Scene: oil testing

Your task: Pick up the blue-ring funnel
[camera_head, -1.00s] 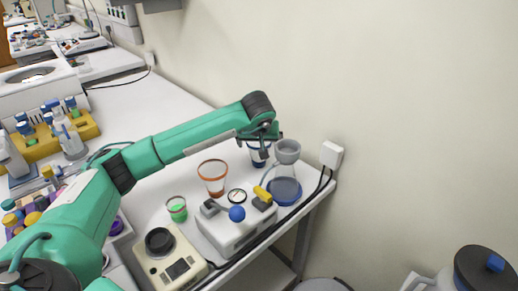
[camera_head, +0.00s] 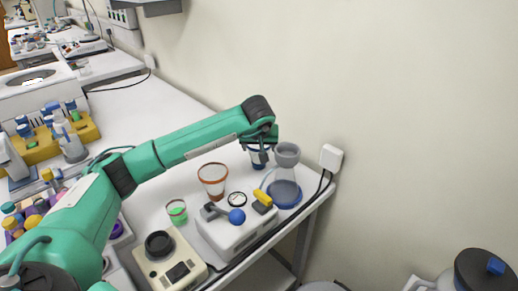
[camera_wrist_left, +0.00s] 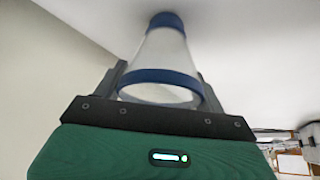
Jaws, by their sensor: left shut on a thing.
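The blue-ring funnel (camera_head: 259,158) stands on the white bench near its back edge, mostly hidden behind my left gripper (camera_head: 262,148). In the left wrist view the funnel (camera_wrist_left: 165,58) is a pale cone with a blue band at its wide rim and blue at its far end. The dark fingers of my left gripper (camera_wrist_left: 163,82) lie on both sides of it, shut on it. I cannot tell whether the funnel touches the bench. An orange-ring funnel (camera_head: 212,182) stands to its left. My right gripper is not in view.
A flask with blue liquid (camera_head: 284,193) stands close to the right of the gripper. A white device with a gauge and blue knob (camera_head: 232,228) is in front. A beaker of green liquid (camera_head: 177,212) and a wall socket (camera_head: 331,157) are nearby.

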